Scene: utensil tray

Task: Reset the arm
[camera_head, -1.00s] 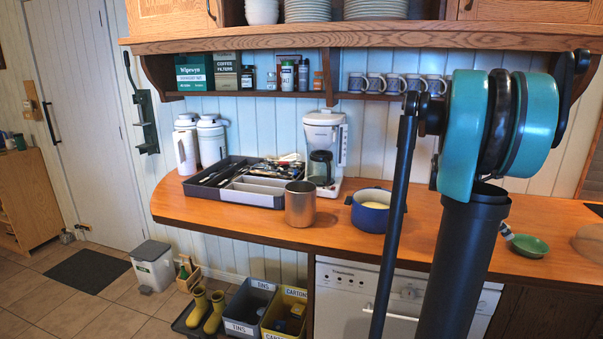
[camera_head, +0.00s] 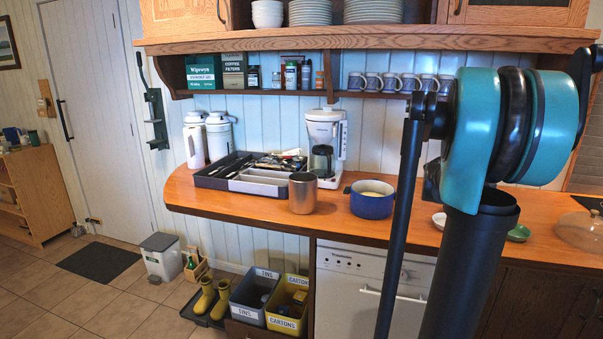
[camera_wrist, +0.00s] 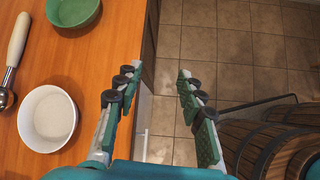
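My gripper (camera_wrist: 158,72) shows in the wrist view with its two fingers spread apart and nothing between them. It hangs over the counter's front edge, with tiled floor below the gap. In the head view my own arm fills the right side, and the gripper itself is out of that picture. The utensil tray (camera_head: 233,182) sits on the counter at left, holding utensils in its dark compartments; its grey front compartments look empty.
The wrist view shows a white bowl (camera_wrist: 48,119), a green bowl (camera_wrist: 73,12), a pale-handled utensil (camera_wrist: 18,40) and wooden slatted barrel-like objects (camera_wrist: 290,150).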

